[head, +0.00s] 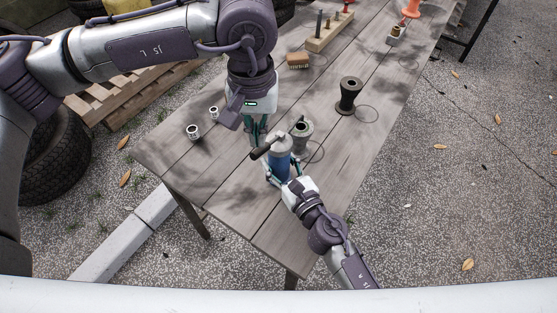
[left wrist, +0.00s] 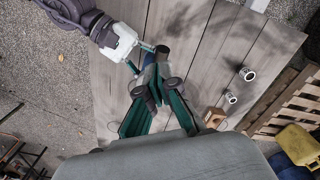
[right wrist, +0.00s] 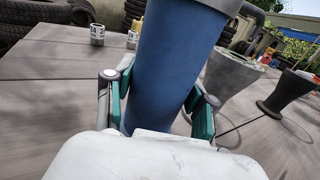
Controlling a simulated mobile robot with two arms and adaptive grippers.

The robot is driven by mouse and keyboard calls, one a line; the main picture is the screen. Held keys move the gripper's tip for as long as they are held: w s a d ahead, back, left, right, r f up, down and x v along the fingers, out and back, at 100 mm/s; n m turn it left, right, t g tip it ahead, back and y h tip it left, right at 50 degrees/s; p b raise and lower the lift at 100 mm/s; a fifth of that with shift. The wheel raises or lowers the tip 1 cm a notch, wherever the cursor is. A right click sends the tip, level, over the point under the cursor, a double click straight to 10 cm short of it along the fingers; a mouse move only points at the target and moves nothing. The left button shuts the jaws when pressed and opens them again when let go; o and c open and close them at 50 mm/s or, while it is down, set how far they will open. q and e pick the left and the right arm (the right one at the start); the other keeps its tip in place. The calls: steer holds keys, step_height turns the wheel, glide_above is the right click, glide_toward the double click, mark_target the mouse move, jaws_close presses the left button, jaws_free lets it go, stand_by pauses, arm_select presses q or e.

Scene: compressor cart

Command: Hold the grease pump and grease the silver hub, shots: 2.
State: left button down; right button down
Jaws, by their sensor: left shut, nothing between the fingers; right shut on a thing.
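The grease pump (head: 280,168), a blue cylinder with a grey top and a dark handle (head: 262,152), stands upright in my right gripper (head: 282,176), which is shut around its body. The blue body fills the middle of the right wrist view (right wrist: 168,65). The silver hub (head: 302,130), a grey spool shape with a dark bore, stands just behind the pump; it also shows in the right wrist view (right wrist: 230,76). My left gripper (head: 257,141) is shut and empty, close above and beside the pump's handle. I cannot tell whether it touches. The pump's outlet is not clearly visible.
A dark hub (head: 349,94) stands farther back. Two small marked metal cups (head: 193,132) (head: 214,113) stand at left. A brown block (head: 298,60), a wooden rack with pegs (head: 328,36) and an orange-topped item (head: 410,10) are at the back. The table's front end is bare.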

stand_by(0.4)
arm_select(q)
steer(key=shift+r, duration=2.5)
arm_select(e)
steer(key=shift+c, duration=1.5)
jaws_free()
